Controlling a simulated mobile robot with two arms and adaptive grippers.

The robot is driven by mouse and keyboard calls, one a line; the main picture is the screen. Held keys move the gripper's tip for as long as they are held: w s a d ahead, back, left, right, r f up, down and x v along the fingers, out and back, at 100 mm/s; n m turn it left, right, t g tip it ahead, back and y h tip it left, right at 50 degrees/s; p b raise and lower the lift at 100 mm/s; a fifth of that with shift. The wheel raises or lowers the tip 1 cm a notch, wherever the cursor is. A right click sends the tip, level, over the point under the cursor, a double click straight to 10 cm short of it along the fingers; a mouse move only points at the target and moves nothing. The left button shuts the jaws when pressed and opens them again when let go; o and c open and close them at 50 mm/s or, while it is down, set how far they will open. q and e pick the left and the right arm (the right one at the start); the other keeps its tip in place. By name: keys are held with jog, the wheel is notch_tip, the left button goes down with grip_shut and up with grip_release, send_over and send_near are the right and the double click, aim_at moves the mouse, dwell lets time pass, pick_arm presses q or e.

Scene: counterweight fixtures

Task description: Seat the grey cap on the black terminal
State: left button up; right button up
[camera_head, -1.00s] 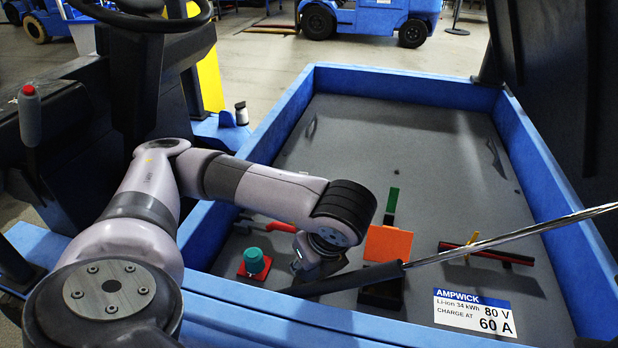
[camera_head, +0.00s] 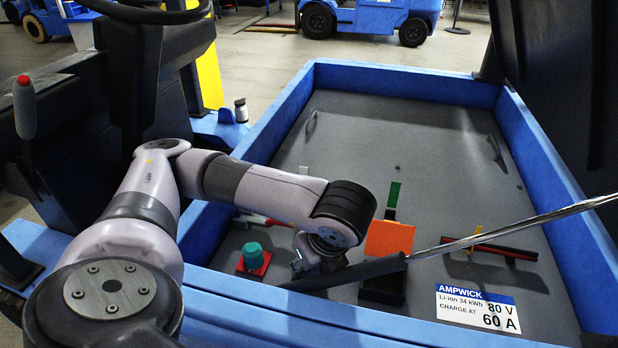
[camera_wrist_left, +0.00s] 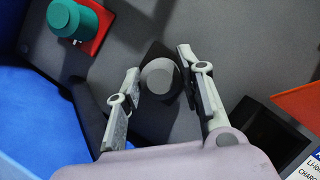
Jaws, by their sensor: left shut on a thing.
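The grey cap (camera_wrist_left: 160,78) shows as a round grey top between the fingers of my left gripper (camera_wrist_left: 159,68) in the left wrist view. The gripper is shut on it. In the head view my left gripper (camera_head: 303,268) is low over the grey battery top, and the cap is hidden there. My right gripper is not in view.
A teal cap (camera_head: 253,255) on a red base (camera_head: 244,270) stands left of the gripper. An orange plate (camera_head: 390,239) and a black open box (camera_head: 382,290) are to its right. A black-and-silver rod (camera_head: 500,231) crosses in front. The grey battery top (camera_head: 400,140) is clear farther back.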

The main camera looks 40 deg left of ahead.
pick_arm(q)
jog(key=shift+f, duration=0.15)
jog(key=o, duration=0.8)
jog(key=shift+v, duration=6.05)
